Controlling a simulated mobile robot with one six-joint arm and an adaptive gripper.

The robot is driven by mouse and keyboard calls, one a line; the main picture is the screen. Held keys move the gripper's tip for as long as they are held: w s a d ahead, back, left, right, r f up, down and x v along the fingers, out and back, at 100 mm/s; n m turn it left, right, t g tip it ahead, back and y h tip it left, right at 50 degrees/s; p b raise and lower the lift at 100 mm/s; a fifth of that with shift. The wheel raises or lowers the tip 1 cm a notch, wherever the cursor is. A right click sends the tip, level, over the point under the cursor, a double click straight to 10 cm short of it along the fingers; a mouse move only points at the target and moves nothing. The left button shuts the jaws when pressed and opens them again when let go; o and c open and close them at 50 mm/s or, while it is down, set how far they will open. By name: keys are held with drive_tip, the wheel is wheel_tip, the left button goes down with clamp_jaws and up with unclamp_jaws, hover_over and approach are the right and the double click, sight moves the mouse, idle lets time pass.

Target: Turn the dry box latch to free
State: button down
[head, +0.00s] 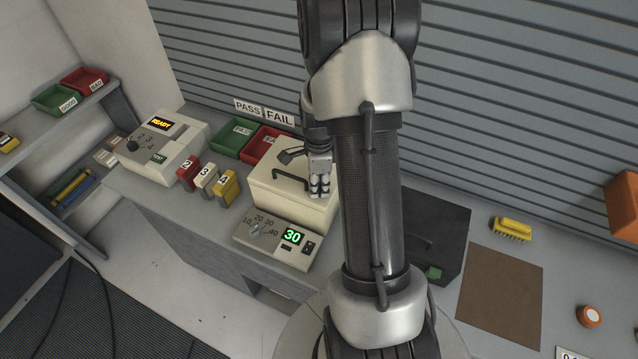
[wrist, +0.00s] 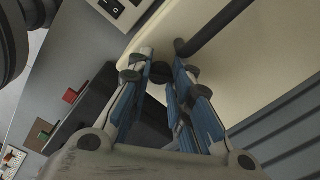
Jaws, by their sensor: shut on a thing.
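The dry box (head: 262,192) is a cream box on the bench in the head view, with a dark bar handle (head: 290,176) on top. My gripper (head: 319,192) points down at the box's right side, beside the handle. In the wrist view its blue-padded fingers (wrist: 161,72) are closed around a small dark round piece (wrist: 158,70), which seems to be the latch. The cream surface (wrist: 255,60) and dark handle bar (wrist: 215,22) lie just beyond. The latch's angle is mostly hidden by the fingers.
Left of the box stand numbered red, white and yellow blocks (head: 206,178) and a tester (head: 160,148) reading READY. Green (head: 236,138) and red (head: 262,143) bins stand behind. A dark box (head: 440,235), brown mat (head: 498,292) and yellow brush (head: 511,229) are at right.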

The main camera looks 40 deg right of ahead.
sight(319, 187)
drive_tip(key=c, duration=1.3)
unclamp_jaws()
drive_tip(key=shift+r, duration=0.1)
wheel_tip(319, 187, up, 12)
drive_tip(key=shift+f, duration=0.1)
